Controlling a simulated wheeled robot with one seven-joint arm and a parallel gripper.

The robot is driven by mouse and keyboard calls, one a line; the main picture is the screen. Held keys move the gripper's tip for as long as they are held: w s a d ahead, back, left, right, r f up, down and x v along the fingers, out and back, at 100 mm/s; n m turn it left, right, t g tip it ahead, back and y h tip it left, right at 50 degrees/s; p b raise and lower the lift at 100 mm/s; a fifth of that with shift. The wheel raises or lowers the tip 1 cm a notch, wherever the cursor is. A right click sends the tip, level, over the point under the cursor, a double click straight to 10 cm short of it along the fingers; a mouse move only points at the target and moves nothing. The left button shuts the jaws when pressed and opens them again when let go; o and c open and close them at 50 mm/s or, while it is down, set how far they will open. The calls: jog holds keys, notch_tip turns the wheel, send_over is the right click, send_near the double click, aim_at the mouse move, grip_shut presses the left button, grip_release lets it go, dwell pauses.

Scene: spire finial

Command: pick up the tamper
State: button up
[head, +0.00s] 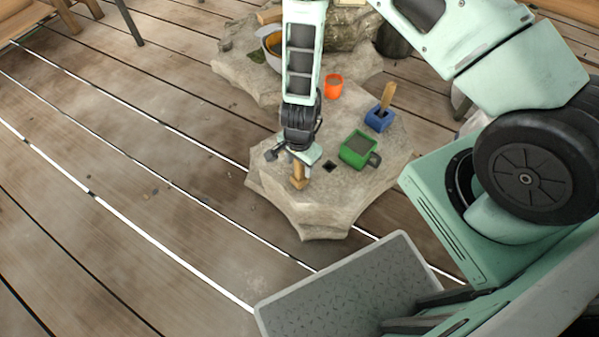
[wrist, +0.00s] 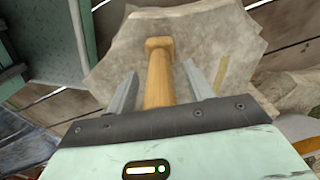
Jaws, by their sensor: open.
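A wooden piece with a square end, seemingly the tamper (head: 298,174), stands upright on the near part of the pale stone slab (head: 310,215). In the wrist view the wooden tamper (wrist: 158,80) runs between the two fingers of my gripper (wrist: 160,67), with a gap on each side. In the head view my gripper (head: 300,158) points down right over it and hides its upper part. My gripper is open around the tamper and does not hold it.
A dark square hole (head: 331,166) is in the slab just right of the tamper. A green container (head: 357,149), a blue block with a wooden stick (head: 379,119) and an orange cup (head: 333,88) stand further back.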

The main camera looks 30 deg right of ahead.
grip_shut()
